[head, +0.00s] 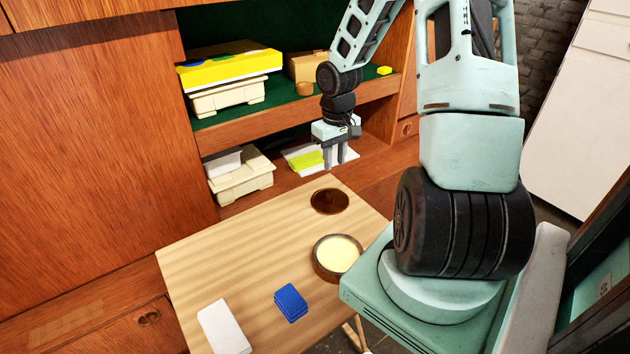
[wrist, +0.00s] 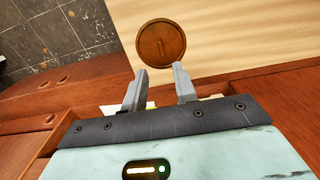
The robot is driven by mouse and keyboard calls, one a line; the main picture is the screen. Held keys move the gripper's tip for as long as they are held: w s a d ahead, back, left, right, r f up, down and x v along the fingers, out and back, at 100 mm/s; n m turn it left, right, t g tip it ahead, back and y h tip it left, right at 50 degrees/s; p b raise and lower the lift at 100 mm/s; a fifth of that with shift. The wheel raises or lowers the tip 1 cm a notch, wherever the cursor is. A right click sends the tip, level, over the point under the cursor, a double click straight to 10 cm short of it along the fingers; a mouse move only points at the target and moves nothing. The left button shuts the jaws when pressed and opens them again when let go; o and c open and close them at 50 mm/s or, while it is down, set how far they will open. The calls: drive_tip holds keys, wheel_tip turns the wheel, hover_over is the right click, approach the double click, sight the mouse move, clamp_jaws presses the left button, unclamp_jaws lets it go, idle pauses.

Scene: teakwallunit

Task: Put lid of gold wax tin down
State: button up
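The lid of the gold wax tin (head: 330,201) is a dark brown disc lying flat on the pale wooden tabletop (head: 225,262), near its back corner. It also shows in the wrist view (wrist: 161,47), just beyond my fingertips, with a small mark at its middle. The open tin (head: 338,257), round and brown-rimmed with pale yellow wax inside, stands on the tabletop nearer the front, apart from the lid. My gripper (head: 334,165) is above and behind the lid, pointing down. The wrist view shows its two fingers (wrist: 160,70) apart with nothing held between them.
The tabletop's left part is clear.

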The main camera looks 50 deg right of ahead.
drive_tip(key=a+r+n, duration=0.2)
drive_tip(key=a+r, duration=0.1)
drive_tip(key=a, duration=0.8)
drive_tip(key=a+r+n, duration=0.3)
drive_tip(key=a+r, duration=0.1)
drive_tip(key=a, duration=0.8)
drive_tip(key=s+a+r+n, duration=0.2)
drive_tip(key=s+a, duration=0.6)
drive_tip(key=s+a+r+n, duration=0.3)
drive_tip(key=s+a, duration=0.5)
drive_tip(key=a, duration=0.1)
drive_tip(key=shift+a+y, duration=0.2)
drive_tip(key=shift+y, duration=0.1)
drive_tip(key=shift+r+p, duration=0.9)
drive_tip(key=shift+p, duration=0.05)
drive_tip(key=shift+d, duration=0.1)
